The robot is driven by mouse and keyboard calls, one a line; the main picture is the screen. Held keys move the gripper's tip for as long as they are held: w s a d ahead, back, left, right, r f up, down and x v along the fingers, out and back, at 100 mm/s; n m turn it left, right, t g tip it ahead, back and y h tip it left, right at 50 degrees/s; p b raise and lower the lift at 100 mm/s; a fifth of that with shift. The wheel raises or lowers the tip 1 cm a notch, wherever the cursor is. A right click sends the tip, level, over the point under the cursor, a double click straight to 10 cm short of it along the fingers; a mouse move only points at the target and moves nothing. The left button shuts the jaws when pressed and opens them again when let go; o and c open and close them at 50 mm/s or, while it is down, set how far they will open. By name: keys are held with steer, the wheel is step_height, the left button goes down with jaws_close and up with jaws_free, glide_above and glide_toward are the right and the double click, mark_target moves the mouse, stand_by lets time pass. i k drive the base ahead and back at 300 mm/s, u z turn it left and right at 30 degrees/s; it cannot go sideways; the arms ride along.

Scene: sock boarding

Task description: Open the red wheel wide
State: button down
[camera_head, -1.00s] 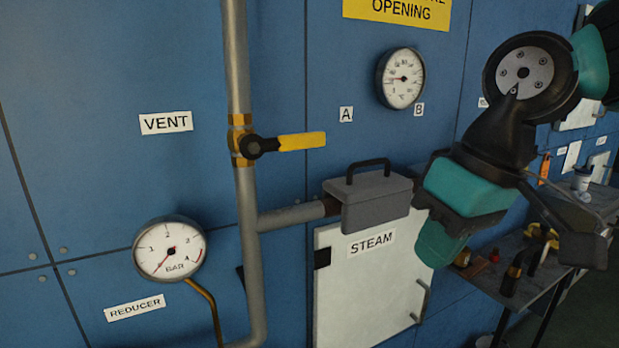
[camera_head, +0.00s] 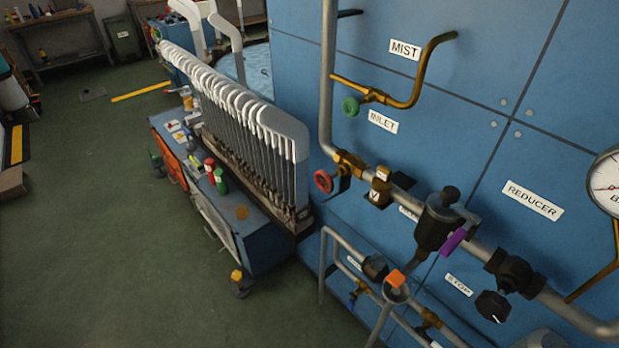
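The red wheel (camera_head: 323,181) is a small round handwheel on a brass valve (camera_head: 349,163). It sits below the INLET label (camera_head: 383,121), where the grey vertical pipe (camera_head: 328,90) meets the sloping pipe run. How far the valve is turned cannot be told. My gripper and arm are outside this view.
A green handwheel (camera_head: 351,107) sits above on the brass MIST pipe. A purple lever (camera_head: 453,242), an orange knob (camera_head: 395,278) and a black STOP knob (camera_head: 493,306) are to the right. A blue cart (camera_head: 262,240) with upright white forms stands left.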

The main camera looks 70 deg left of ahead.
mark_target(327, 180)
steer(key=z, duration=1.95)
steer(key=k, duration=2.65)
steer(key=u, duration=1.25)
